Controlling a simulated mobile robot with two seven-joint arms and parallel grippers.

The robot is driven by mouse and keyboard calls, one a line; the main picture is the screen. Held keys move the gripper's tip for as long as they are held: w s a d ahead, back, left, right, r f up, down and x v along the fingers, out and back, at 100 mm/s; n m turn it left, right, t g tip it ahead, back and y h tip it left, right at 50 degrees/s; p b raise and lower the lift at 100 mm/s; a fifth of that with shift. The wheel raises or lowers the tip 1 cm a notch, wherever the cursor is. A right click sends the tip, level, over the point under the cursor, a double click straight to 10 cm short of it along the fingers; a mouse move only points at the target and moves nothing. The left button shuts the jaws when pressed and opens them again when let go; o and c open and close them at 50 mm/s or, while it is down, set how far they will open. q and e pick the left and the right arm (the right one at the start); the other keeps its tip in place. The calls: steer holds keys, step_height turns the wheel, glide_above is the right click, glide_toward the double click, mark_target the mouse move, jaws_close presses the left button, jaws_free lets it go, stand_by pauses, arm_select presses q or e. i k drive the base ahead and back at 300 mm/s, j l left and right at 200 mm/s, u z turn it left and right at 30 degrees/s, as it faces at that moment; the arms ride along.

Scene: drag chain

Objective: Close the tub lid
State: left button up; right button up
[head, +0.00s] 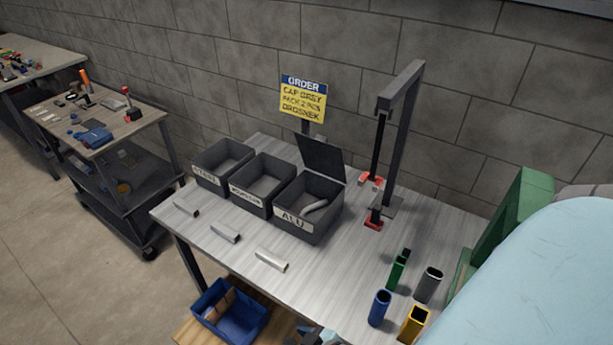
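Three dark grey tubs stand in a row on the workbench. The right tub (334,213), labelled ALU, has a dark flat lid (320,160) standing open at its back edge, tilted up. A pale curved piece (315,207) lies inside this tub. The middle tub (248,203) and the left tub (210,177) are open with no lid visible; their labels are hard to read.
Short profile pieces (271,260) lie before the tubs on the workbench (345,270). A dark frame (409,120) with red parts stands right of them. Coloured tubes (379,308) stand at the front right. A large pale blue shape (550,270) covers the right side.

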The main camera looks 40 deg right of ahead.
mark_target(319, 156)
steer(key=z, duration=1.3)
steer(key=k+j+z, duration=0.1)
steer(key=z, duration=0.35)
steer(key=k+z, duration=0.1)
steer(key=z, duration=0.35)
steer(key=k+j+z, duration=0.1)
steer(key=z, duration=0.35)
